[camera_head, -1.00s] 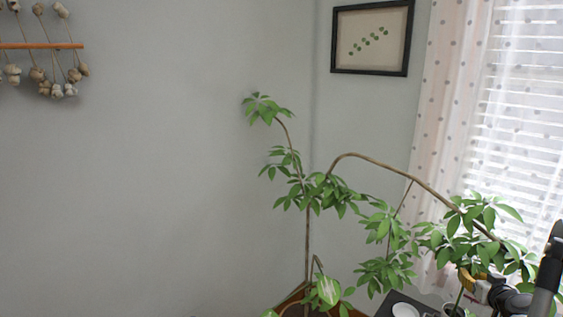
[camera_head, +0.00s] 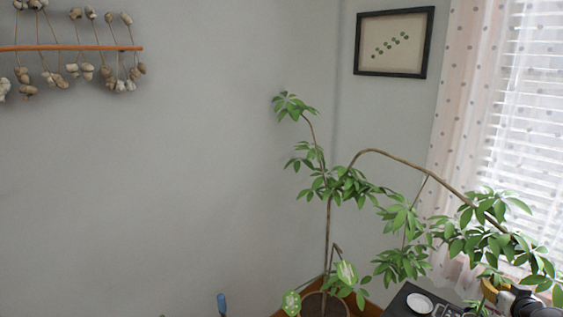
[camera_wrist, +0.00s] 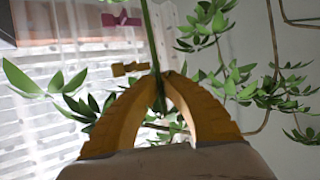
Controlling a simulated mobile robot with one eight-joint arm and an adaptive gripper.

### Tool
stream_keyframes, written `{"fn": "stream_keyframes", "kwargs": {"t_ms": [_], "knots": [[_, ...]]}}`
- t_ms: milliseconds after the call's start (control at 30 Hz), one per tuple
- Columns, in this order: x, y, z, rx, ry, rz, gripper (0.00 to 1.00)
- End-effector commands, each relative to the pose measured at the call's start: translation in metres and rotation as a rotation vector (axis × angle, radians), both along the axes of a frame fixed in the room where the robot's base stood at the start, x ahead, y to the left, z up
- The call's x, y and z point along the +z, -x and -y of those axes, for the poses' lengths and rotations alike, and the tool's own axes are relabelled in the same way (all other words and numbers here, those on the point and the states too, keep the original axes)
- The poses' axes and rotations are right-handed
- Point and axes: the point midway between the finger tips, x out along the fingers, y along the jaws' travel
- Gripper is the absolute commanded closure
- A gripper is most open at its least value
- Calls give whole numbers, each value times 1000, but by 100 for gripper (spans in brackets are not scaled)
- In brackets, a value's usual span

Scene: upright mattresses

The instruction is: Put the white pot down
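My gripper (camera_wrist: 162,76) shows its two yellow fingers arching together in the wrist view. The fingertips meet around a thin green stem (camera_wrist: 150,35), which runs up out of view. In the head view my gripper (camera_head: 490,290) is at the lower right, partly behind leaves. A small plant (camera_head: 478,308) hangs or stands just below it, cut off by the frame edge. I cannot clearly make out the white pot now; its place below the gripper is out of frame or hidden.
A dark table top (camera_head: 396,304) at the lower right carries a white round dish (camera_head: 420,303). A tall leafy plant (camera_head: 327,210) in a brown pot (camera_head: 322,306) stands in the corner, its branch arching over my gripper. A polka-dot curtain (camera_head: 462,120) hangs at the right.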

Motion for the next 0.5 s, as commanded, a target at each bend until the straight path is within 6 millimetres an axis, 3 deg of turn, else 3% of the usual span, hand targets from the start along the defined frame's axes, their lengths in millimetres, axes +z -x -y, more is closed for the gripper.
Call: {"fn": "stream_keyframes", "kwargs": {"t_ms": [367,500], "knots": [[13,-14,-32,40,0,0,100],[22,-23,-57,71,0,0,100]]}}
